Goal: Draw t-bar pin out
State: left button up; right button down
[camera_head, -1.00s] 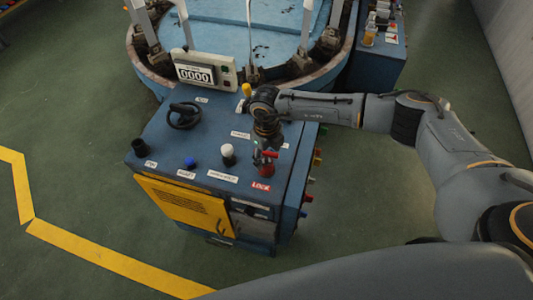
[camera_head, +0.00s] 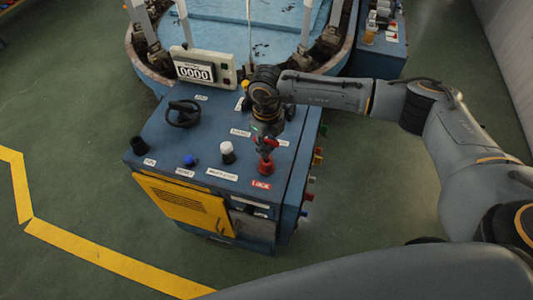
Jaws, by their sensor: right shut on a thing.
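A red t-bar pin (camera_head: 268,147) stands in a red round base (camera_head: 265,167) on the blue control cabinet, just behind the red LOCK label (camera_head: 261,184). My right gripper (camera_head: 266,143) points down from above and is shut on the top of the pin. The fingers hide most of the t-bar. The pin's lower end is at the base; I cannot tell how deep it sits. My left gripper is not in view.
The blue cabinet top (camera_head: 205,140) also carries a black handwheel (camera_head: 183,114), a white knob (camera_head: 227,152), a blue button (camera_head: 189,160), a black knob (camera_head: 138,145) and a counter display (camera_head: 203,69). A round blue machine (camera_head: 270,25) stands behind. Green floor lies open at left.

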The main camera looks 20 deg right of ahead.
notch_tip(320, 180, up, 6)
jog(key=shift+f+b, duration=0.25)
jog(key=shift+b, duration=0.3)
notch_tip(320, 180, up, 7)
jog(key=p, duration=0.3)
jog(key=shift+r, duration=0.15)
dwell(0.6)
